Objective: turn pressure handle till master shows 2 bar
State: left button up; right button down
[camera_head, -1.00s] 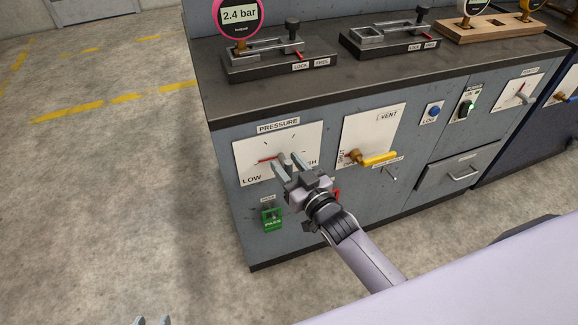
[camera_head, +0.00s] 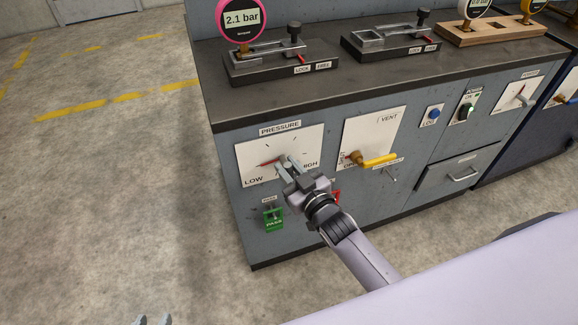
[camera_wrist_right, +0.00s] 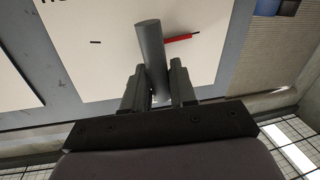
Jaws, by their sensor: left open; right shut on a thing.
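The pressure handle is a grey bar with a red pointer (camera_head: 268,162) on a white dial plate (camera_head: 307,138) marked LOW and HIGH, on the cabinet front. The pointer lies toward the LOW side. My right gripper (camera_head: 288,168) is shut on the handle; in the right wrist view the grey handle (camera_wrist_right: 151,60) stands between the two fingers. The master gauge (camera_head: 241,18), pink-rimmed on the bench top, reads 2.1 bar. My left gripper (camera_head: 153,320) shows only its fingertips at the bottom edge, open and empty, away from the cabinet.
A yellow vent handle (camera_head: 378,160) sticks out right of the pressure plate. Below are a green PASS tag (camera_head: 273,217) and a red one (camera_head: 336,196). Clamp stands (camera_head: 390,42) are on the bench top. The floor at left is clear.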

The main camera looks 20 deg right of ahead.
aim_at(292, 172)
jog(key=shift+d, duration=0.1)
jog(key=c, duration=1)
grip_release()
jog(key=shift+s, duration=0.1)
jog(key=v, duration=0.6)
jog(key=shift+p, duration=0.4)
jog(key=shift+s+d, duration=0.1)
jog(key=shift+s, duration=0.4)
jog(key=s+d+g+p, duration=0.1)
jog(key=s+g+p, duration=0.1)
jog(key=s, duration=0.3)
jog(key=s+d+m+g+h+p, duration=0.1)
jog(key=s+g+p, duration=0.1)
jog(key=s, duration=0.4)
jog(key=s+d+f+m+g+p, duration=0.1)
jog(key=s+g+p, duration=0.1)
jog(key=s+p, duration=0.2)
jog(key=shift+s+g+h, duration=0.4)
jog(key=shift+s, duration=0.65)
